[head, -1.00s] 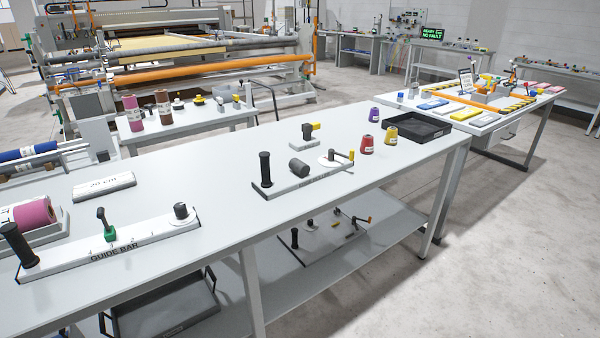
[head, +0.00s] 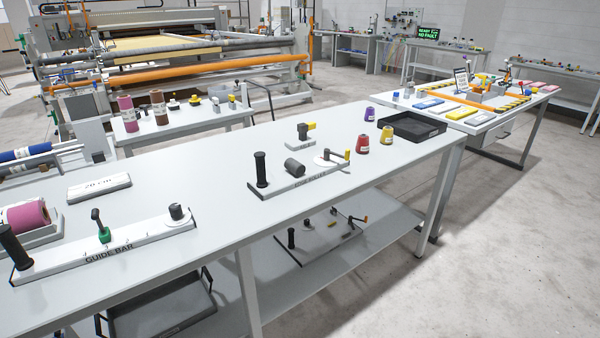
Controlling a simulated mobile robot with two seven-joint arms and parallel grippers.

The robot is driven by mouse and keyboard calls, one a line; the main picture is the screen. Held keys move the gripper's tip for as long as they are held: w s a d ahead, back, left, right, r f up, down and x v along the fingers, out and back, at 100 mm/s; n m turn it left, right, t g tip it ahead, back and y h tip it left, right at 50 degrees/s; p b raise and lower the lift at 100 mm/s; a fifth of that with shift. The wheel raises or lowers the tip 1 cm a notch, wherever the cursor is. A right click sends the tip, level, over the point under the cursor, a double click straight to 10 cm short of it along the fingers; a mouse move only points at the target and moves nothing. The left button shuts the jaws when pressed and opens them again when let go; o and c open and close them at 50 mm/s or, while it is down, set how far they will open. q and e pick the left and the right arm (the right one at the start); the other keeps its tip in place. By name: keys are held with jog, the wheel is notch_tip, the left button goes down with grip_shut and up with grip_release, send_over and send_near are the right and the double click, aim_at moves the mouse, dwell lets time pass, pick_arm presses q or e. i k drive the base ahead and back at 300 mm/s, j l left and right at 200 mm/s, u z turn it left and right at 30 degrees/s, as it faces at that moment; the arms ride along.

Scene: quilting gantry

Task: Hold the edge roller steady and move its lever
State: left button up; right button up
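The edge roller (head: 297,185) is a light base plate on the long grey table, right of the guide bar. It has an upright black handle (head: 261,169) at its left end and a dark grey roller (head: 294,167) in the middle. At its right end is a white disc (head: 327,162) with a lever (head: 338,156) that has a yellow tip pointing right. The label on its front edge is too small to read surely. Neither of my grippers is in view, and nothing touches the edge roller.
The guide bar (head: 150,235) with a green-based lever (head: 101,228) lies at the front left of the table (head: 215,205). A small yellow-ended block (head: 300,138) stands behind the roller. Thread cones (head: 361,145) and a black tray (head: 412,126) are at right. Open table lies between.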

aim_at(328, 151)
jog(key=i+l+u, duration=0.1)
jog(key=u, duration=0.5)
jog(key=i+l+u, duration=0.2)
jog(key=l, duration=0.2)
jog(key=i+l+u, duration=0.25)
jog(key=i+l, duration=0.15)
jog(key=l, duration=0.2)
jog(key=i+l, duration=0.15)
jog(key=l, duration=0.2)
jog(key=i+l, duration=0.1)
jog(key=l, duration=0.25)
jog(key=i+l+u, duration=0.1)
jog(key=l, duration=0.2)
jog(key=i+l, duration=0.2)
jog(key=l, duration=0.15)
jog(key=i+l, duration=0.1)
jog(key=l, duration=0.25)
